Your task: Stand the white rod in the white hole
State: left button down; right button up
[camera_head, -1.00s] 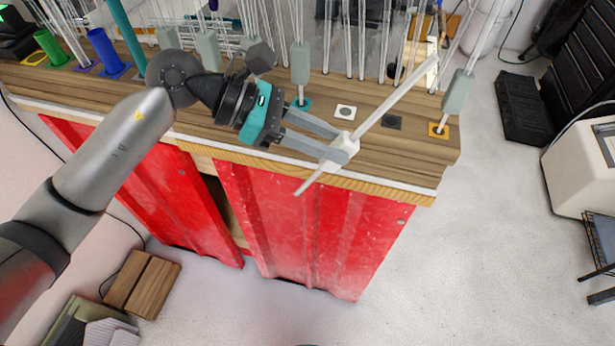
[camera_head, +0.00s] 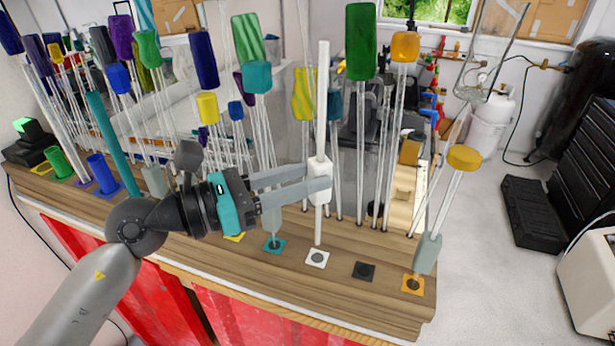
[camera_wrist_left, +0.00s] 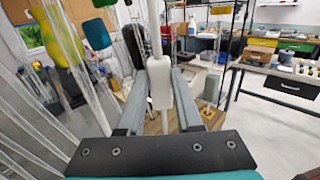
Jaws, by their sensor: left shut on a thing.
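The white rod (camera_head: 322,110) stands about upright in the head view, with a thicker white grip block (camera_head: 319,186) around its middle. My left gripper (camera_head: 318,178) is shut on that block, and the wrist view also shows the block (camera_wrist_left: 160,84) between the two fingers. The white hole (camera_head: 317,258) is a white square with a dark centre on the wooden bench top. The rod's lower end shows just above the square's back edge in the picture; I cannot tell its height over the bench. My right gripper is not in view.
Neighbouring holes are teal (camera_head: 274,246) on the left, and black (camera_head: 363,271) and orange (camera_head: 412,285) on the right. A rod with a grey block (camera_head: 428,253) stands in the orange one. Several tall clear rods with coloured tops crowd close behind. The bench's front strip is clear.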

pick_arm(q)
jog(key=shift+d+f+b, duration=0.1)
jog(key=shift+f+b, duration=0.55)
jog(key=shift+f, duration=0.25)
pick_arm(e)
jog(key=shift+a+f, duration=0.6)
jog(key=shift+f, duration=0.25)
pick_arm(q)
jog(key=shift+f, duration=0.1)
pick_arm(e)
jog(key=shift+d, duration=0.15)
pick_arm(q)
jog(key=shift+f, duration=0.1)
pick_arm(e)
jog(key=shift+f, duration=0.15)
pick_arm(q)
notch_tip(320, 180, down, 6)
jog(key=b, duration=0.6)
jog(key=shift+f, duration=0.15)
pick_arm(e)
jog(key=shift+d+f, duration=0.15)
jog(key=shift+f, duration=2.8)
pick_arm(q)
jog(key=shift+f+b, duration=0.3)
jog(key=shift+b, duration=0.1)
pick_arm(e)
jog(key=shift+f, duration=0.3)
pick_arm(q)
jog(key=c, duration=0.5)
grip_release()
